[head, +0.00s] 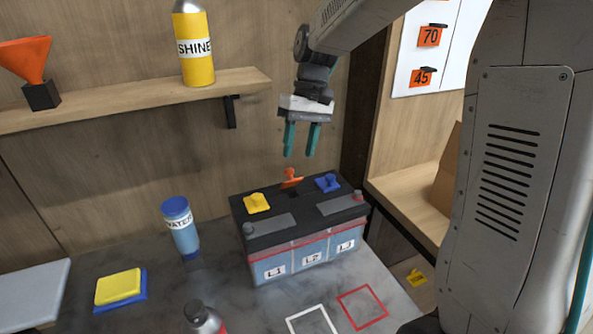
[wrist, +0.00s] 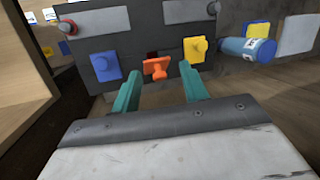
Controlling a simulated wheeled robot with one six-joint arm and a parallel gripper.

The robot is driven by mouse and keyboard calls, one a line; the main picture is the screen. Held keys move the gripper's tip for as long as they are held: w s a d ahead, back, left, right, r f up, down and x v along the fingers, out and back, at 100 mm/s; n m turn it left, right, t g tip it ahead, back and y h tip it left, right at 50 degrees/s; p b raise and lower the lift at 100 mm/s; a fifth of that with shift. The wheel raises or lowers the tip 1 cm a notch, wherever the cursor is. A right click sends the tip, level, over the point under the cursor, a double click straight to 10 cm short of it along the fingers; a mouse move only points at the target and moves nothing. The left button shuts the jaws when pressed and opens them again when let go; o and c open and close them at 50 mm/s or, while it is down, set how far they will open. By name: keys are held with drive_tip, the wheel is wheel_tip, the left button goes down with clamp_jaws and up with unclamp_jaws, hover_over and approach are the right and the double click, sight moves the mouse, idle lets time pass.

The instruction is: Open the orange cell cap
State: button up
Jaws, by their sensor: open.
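A black-topped battery (head: 307,253) with cells labelled L1, L2 and L3 stands on the grey bench. Its orange cell cap (head: 291,178) sits at the middle of the back edge, tilted up, with a dark opening in front of it. The orange cap also shows in the wrist view (wrist: 156,69). The yellow cap (head: 257,202) and the blue cap (head: 328,183) lie flat on either side. My gripper (head: 300,152) is open and empty, pointing down above the orange cap and apart from it. In the wrist view its teal fingers (wrist: 160,80) frame the orange cap.
A blue water bottle (head: 180,228) and a yellow and blue sponge stack (head: 119,288) stand left of the battery. A wooden shelf (head: 150,97) carries a yellow SHINE bottle (head: 193,45) and an orange funnel (head: 27,60). White and red outlined squares mark the bench front.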

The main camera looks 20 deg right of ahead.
sight(289, 177)
drive_tip(key=shift+n+t, duration=0.5)
drive_tip(key=shift+t, duration=0.2)
drive_tip(key=f, duration=0.2)
drive_tip(key=w+a+f, duration=0.1)
drive_tip(key=f, duration=0.1)
drive_tip(key=w+f, duration=0.1)
drive_tip(key=f, duration=0.2)
drive_tip(key=shift+w+a, duration=0.15)
drive_tip(key=shift+w, duration=0.1)
clamp_jaws()
